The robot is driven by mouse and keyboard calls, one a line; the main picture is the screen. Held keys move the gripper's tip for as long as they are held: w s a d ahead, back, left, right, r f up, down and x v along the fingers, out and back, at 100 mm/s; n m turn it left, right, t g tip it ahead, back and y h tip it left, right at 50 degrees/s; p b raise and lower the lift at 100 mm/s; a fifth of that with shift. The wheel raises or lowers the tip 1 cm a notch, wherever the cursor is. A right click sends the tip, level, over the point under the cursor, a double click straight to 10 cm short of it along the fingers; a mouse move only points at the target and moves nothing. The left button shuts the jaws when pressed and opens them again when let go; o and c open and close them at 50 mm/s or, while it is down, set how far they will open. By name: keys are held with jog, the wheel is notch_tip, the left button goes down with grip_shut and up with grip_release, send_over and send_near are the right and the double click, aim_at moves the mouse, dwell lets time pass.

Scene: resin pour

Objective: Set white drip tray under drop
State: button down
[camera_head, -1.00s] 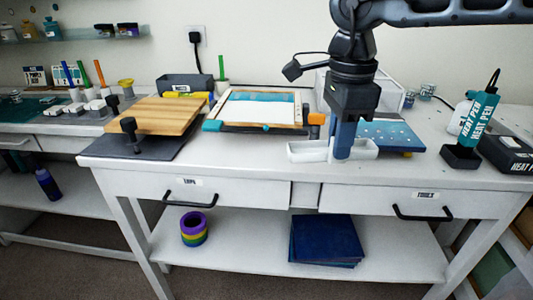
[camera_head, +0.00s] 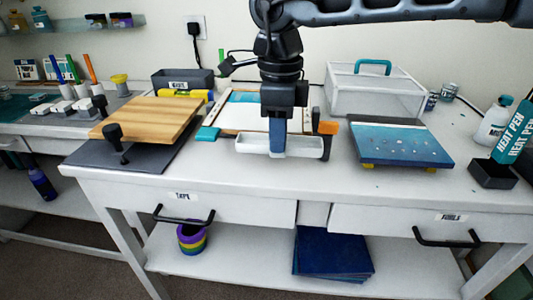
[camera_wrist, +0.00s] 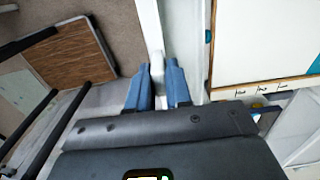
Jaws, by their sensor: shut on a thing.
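My gripper (camera_head: 277,146) is shut on the white drip tray (camera_head: 308,147), a long shallow trough, gripping it near its middle. The tray looks level, close in front of the framed panel (camera_head: 237,118), which has a white surface and a blue band at its back. I cannot tell whether the tray touches the table. In the wrist view a white part of the tray (camera_wrist: 157,68) shows between the blue fingertips. My gripper hides part of the tray and panel. No drop is visible.
A blue speckled board (camera_head: 400,145) on yellow feet lies to the right, before a clear bin (camera_head: 375,95). An orange clamp (camera_head: 328,128) is close beside the tray. The front table strip is clear.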

jog(key=shift+w+a+f, duration=0.2)
jog(key=shift+a+f, duration=0.5)
jog(key=shift+a, duration=0.35)
jog(key=shift+f, duration=2)
jog(key=c, duration=1)
grip_release()
jog(key=shift+f, duration=0.1)
jog(key=shift+c, duration=0.2)
notch_tip(320, 180, up, 12)
